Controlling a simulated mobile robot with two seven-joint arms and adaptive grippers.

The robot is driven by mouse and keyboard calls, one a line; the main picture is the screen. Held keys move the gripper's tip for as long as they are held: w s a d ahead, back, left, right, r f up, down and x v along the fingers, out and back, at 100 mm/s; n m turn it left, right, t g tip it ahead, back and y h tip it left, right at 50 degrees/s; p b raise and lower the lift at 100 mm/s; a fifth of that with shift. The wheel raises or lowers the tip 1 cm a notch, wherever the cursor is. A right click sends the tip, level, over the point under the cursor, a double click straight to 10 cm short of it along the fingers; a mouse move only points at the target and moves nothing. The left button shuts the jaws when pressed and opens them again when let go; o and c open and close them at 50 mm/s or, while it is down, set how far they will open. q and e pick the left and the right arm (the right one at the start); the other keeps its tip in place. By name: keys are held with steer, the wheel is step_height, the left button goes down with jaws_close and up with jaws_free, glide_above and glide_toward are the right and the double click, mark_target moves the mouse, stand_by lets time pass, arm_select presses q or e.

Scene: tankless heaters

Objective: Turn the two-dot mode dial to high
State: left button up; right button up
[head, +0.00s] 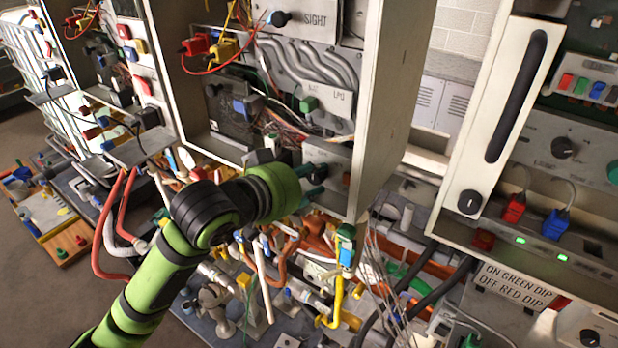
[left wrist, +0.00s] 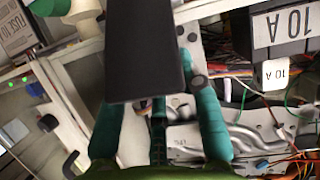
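My left gripper (head: 311,181) reaches into the bottom of the middle heater cabinet (head: 373,110), in front of its lower grey panel (head: 335,157). Round dark dials show on the middle cabinet's upper panel (head: 278,18), a white door (head: 470,202) and the right unit (head: 563,147). Two-dot marks are too small to make out. My gripper hides part of the lower panel. My right gripper is out of view.
The white door with a long dark handle (head: 516,95) stands on the right. Pipes, valves and hoses (head: 290,255) crowd the space below the cabinet. A sign (head: 515,287) about green and red dip sits at lower right. Open floor (head: 45,300) lies at lower left.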

arm_select(q)
steer(key=shift+f+y, duration=0.3)
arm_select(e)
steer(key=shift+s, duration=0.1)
arm_select(q)
steer(key=m+t+y, duration=0.1)
steer(key=m, duration=0.1)
steer(key=shift+s+d+f+m+y, duration=0.1)
steer(key=shift+m+y, duration=0.2)
steer(key=shift+m, duration=0.1)
steer(key=m+t+y, duration=0.1)
steer(key=m, duration=0.1)
steer(key=shift+s+d+m, duration=0.1)
steer(key=shift+m, duration=0.3)
steer(key=shift+t, duration=0.3)
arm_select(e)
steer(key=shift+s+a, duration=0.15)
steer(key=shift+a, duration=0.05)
arm_select(q)
steer(key=shift+f+m+y, duration=0.1)
steer(key=shift+m+y, duration=0.2)
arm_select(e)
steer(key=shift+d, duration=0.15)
arm_select(q)
steer(key=o, duration=0.9)
steer(key=shift+o, duration=1)
steer(key=shift+r, duration=0.25)
